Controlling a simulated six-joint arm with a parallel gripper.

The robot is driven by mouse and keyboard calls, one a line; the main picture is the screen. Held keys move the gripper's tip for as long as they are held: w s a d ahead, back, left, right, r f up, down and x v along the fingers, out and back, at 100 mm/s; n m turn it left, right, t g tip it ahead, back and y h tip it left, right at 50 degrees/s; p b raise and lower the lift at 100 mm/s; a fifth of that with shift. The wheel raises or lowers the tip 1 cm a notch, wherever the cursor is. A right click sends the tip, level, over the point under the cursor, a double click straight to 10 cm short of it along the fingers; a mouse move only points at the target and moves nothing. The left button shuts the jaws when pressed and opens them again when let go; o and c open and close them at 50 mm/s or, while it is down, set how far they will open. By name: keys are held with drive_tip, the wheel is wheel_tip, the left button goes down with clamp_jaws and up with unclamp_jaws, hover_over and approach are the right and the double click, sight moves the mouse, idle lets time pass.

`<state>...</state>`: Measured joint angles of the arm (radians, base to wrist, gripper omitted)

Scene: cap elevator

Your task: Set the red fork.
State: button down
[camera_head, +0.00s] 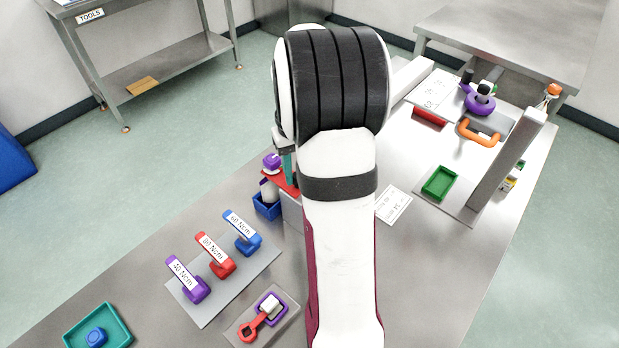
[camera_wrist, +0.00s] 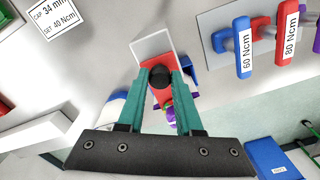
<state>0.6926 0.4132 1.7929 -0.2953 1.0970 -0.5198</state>
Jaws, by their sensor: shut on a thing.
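The red fork (camera_head: 283,182) shows as a flat red piece at the top of a small pale grey stand (camera_head: 292,208), left of my arm. In the wrist view the red fork (camera_wrist: 160,97) lies between and below my fingers, with a round black knob on it. My gripper (camera_wrist: 160,80) has teal fingers shut on that knob. A bottle with a purple cap (camera_head: 271,161) stands beside the fork in a blue holder (camera_head: 267,208). Whether the fork touches the bottle is hidden by my fingers and arm.
Torque handles marked 40, 80 and 60 Ncm (camera_head: 215,255) stand on a plate at left. A red wrench-shaped piece (camera_head: 255,327) lies in front. At right are a green tray (camera_head: 439,183), an orange handle (camera_head: 480,133) and a tall grey post (camera_head: 507,165). My arm covers the middle.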

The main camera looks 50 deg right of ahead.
drive_tip(key=shift+w, duration=0.5)
drive_tip(key=c, duration=0.6)
unclamp_jaws()
drive_tip(key=shift+o, duration=0.2)
drive_tip(key=shift+r, duration=0.1)
wheel_tip(320, 180, up, 16)
drive_tip(key=shift+f, duration=0.2)
drive_tip(key=shift+s, duration=0.1)
